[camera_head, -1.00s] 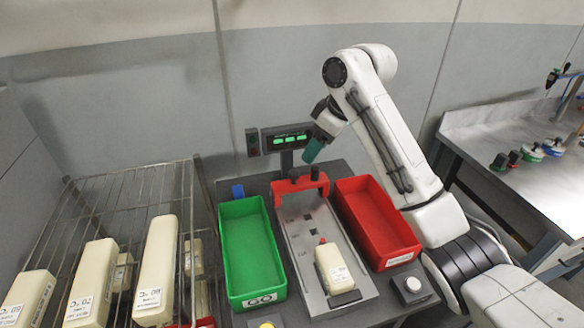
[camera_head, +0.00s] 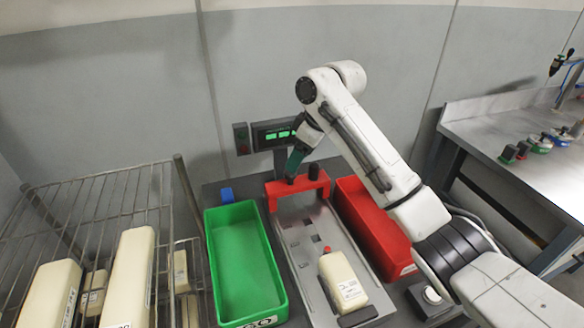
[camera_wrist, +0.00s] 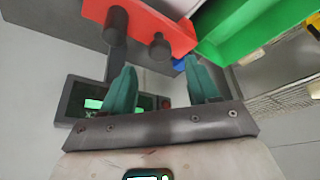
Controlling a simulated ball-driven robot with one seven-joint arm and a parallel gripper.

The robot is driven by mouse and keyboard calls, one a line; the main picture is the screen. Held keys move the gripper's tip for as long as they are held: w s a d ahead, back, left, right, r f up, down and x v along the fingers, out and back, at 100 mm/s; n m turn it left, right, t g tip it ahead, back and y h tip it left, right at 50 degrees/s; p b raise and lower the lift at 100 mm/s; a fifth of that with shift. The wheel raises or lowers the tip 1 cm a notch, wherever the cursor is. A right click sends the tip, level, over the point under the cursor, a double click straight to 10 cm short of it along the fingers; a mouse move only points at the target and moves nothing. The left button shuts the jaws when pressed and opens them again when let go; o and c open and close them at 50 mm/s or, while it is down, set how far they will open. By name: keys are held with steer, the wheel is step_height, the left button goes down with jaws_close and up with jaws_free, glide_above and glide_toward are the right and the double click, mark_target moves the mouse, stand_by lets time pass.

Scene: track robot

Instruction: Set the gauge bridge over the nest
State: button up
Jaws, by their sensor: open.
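The red gauge bridge (camera_head: 294,189) stands across the far end of the grey nest plate (camera_head: 293,237), with two dark knobs on top. A cream block (camera_head: 342,279) with a red tip lies at the near end of the plate, clear of the bridge. My gripper (camera_head: 293,168) is just above the bridge, near its left knob; whether they touch is unclear. In the wrist view my gripper (camera_wrist: 160,82) shows two teal fingers apart with nothing between them. The bridge (camera_wrist: 150,22) and both knobs appear beyond the fingertips there.
A green bin (camera_head: 243,262) stands left of the plate and a red bin (camera_head: 372,226) stands right. A display (camera_head: 275,134) with green lights is behind the bridge. A wire rack (camera_head: 100,205) with cream blocks is at left; a metal bench (camera_head: 520,120) is at right.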

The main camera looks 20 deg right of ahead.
glide_above(297, 185)
steer(key=a, duration=0.1)
steer(key=shift+w+f, duration=0.2)
steer(key=shift+f, duration=1.05)
steer(key=shift+w+f, duration=0.15)
steer(key=shift+f, duration=1.05)
steer(key=shift+c, duration=0.2)
jaws_close()
